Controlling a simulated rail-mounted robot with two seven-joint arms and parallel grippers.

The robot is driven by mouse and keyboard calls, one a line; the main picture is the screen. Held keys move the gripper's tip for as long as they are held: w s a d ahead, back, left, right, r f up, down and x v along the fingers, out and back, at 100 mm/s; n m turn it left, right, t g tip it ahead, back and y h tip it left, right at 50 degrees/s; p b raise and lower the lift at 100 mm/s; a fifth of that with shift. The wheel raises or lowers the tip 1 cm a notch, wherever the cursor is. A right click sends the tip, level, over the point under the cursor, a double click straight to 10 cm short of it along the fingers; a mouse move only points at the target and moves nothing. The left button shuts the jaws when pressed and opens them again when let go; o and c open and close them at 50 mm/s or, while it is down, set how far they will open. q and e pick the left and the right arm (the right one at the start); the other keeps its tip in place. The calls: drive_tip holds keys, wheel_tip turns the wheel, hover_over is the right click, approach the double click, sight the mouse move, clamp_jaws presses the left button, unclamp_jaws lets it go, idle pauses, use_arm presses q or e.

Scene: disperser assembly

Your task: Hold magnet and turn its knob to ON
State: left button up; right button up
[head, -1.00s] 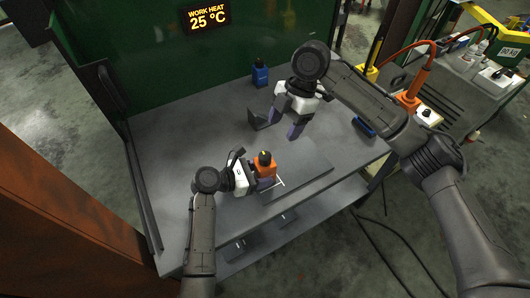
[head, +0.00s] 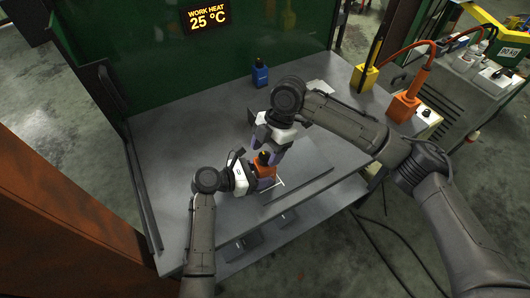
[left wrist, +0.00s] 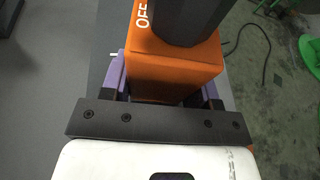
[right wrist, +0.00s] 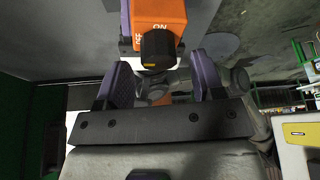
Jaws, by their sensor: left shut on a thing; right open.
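The magnet (head: 266,170) is an orange block with a black knob (right wrist: 158,46) on top, standing at the middle of the table. My left gripper (left wrist: 163,88) is shut on its sides, with purple fingers on both faces. OFF shows beside the knob in the left wrist view; OFF and ON both show in the right wrist view. A yellow mark is on the knob; I cannot tell which label it is set to. My right gripper (right wrist: 162,78) is open. Its fingers point at the knob, which appears between and just beyond the fingertips, apparently untouched.
A blue bottle-like block (head: 260,74) stands at the table's back. A yellow block (head: 365,76) and another orange block (head: 404,106) with a cable stand at the right. The left part of the table (head: 170,140) is clear.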

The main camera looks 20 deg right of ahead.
drive_tip(key=shift+s+a+f, duration=0.1)
drive_tip(key=shift+a+f, duration=0.1)
drive_tip(key=shift+f, duration=0.4)
drive_tip(key=c, duration=0.9)
